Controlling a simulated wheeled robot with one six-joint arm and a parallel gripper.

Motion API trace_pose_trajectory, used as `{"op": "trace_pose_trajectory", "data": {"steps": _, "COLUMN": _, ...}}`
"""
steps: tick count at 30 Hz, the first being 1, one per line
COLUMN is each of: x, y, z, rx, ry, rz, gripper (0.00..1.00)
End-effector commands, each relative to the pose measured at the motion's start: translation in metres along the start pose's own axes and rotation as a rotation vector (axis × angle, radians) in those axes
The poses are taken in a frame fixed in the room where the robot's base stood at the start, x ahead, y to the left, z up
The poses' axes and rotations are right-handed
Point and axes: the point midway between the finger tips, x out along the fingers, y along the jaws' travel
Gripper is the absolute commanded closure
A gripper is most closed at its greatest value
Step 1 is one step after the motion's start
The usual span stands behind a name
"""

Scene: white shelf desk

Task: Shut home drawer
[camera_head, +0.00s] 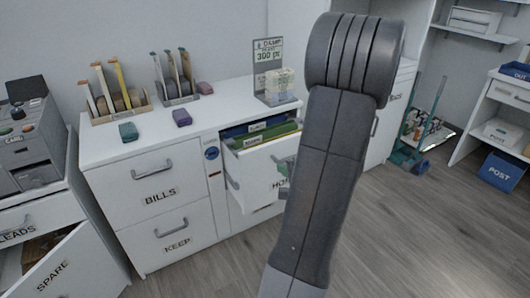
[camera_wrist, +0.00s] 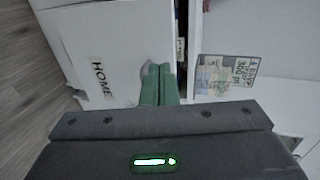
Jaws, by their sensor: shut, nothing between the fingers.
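The home drawer (camera_head: 252,184) is pulled out of the white desk, with green and blue folders (camera_head: 262,137) inside. My arm hides part of its front and label in the head view. In the wrist view, its white front (camera_wrist: 118,45) shows the word HOME sideways at the left. My gripper (camera_wrist: 158,72) is shut and empty, its green fingers together over the drawer front. A grey piece, perhaps the handle, shows beside the fingertips; I cannot tell whether they touch.
The bills drawer (camera_head: 150,178) and keep drawer (camera_head: 170,238) are shut at the left. The spare drawer (camera_head: 68,268) stands open at the lower left. A sign with stacked boxes (camera_head: 274,85) stands on the desktop.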

Motion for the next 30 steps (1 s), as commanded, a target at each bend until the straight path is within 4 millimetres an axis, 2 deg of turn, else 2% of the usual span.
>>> {"op": "trace_pose_trajectory", "data": {"steps": 5, "x": 0.023, "y": 0.001, "z": 0.001, "rx": 0.000, "ry": -0.004, "rz": 0.000, "gripper": 1.00}}
{"op": "trace_pose_trajectory", "data": {"steps": 16, "x": 0.100, "y": 0.001, "z": 0.002, "rx": 0.000, "ry": -0.005, "rz": 0.001, "gripper": 1.00}}
{"op": "trace_pose_trajectory", "data": {"steps": 18, "x": 0.111, "y": -0.004, "z": 0.002, "rx": -0.002, "ry": -0.004, "rz": -0.001, "gripper": 1.00}}
{"op": "trace_pose_trajectory", "data": {"steps": 24, "x": 0.131, "y": -0.010, "z": 0.001, "rx": 0.000, "ry": -0.003, "rz": 0.001, "gripper": 1.00}}
{"op": "trace_pose_trajectory", "data": {"steps": 30, "x": 0.136, "y": -0.012, "z": 0.001, "rx": 0.000, "ry": -0.001, "rz": 0.000, "gripper": 1.00}}
